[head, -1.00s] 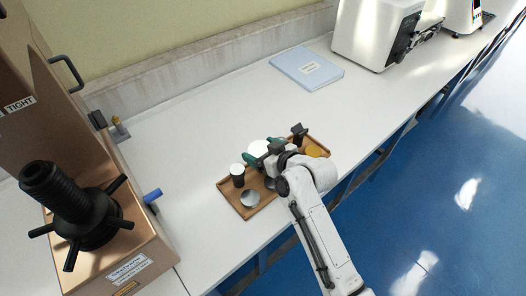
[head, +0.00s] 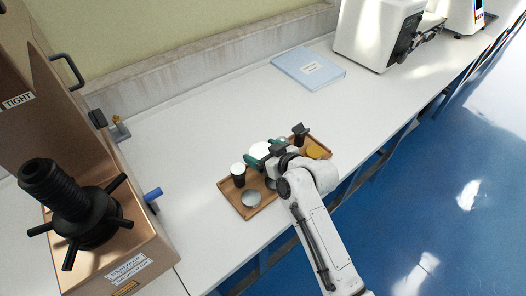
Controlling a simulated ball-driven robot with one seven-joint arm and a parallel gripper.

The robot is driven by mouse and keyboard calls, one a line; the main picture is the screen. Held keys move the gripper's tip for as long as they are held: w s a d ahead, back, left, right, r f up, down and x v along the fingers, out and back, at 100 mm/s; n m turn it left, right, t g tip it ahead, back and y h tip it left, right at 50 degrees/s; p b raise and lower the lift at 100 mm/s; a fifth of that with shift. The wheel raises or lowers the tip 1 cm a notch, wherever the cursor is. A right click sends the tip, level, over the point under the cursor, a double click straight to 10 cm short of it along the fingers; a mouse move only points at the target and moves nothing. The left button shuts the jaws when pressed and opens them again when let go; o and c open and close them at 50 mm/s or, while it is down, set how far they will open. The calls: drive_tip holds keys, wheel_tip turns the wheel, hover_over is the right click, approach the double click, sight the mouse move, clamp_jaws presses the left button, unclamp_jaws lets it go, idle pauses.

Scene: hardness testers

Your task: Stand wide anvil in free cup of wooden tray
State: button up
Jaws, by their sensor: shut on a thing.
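My gripper (head: 264,151) is over the back edge of the wooden tray (head: 226,189), with green fingers on either side of a pale, wide round disc (head: 260,149). It is shut on this disc, which looks like the wide anvil. My wrist and arm hide the middle of the tray, so the free cup cannot be made out clearly. I cannot tell whether the disc touches the tray.
The tray also holds a black cylinder with a white top (head: 238,175), a silver disc (head: 251,198), a yellow disc (head: 314,152) and a black notched piece (head: 299,134). A copper-coloured tester (head: 150,250) stands left.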

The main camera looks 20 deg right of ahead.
drive_tip(key=shift+f, duration=0.15)
drive_tip(key=o, duration=0.7)
drive_tip(key=shift+o, duration=0.3)
drive_tip(key=shift+f, duration=0.2)
drive_tip(key=shift+r, duration=0.1)
drive_tip(key=shift+s+d, duration=0.15)
drive_tip(key=shift+s, duration=0.25)
drive_tip(key=s, duration=0.2)
drive_tip(key=s+d+p, duration=0.1)
drive_tip(key=s, duration=0.1)
drive_tip(key=s+p, duration=0.1)
drive_tip(key=s, duration=0.1)
drive_tip(key=shift+d+r, duration=0.25)
drive_tip(key=shift+d, duration=0.15)
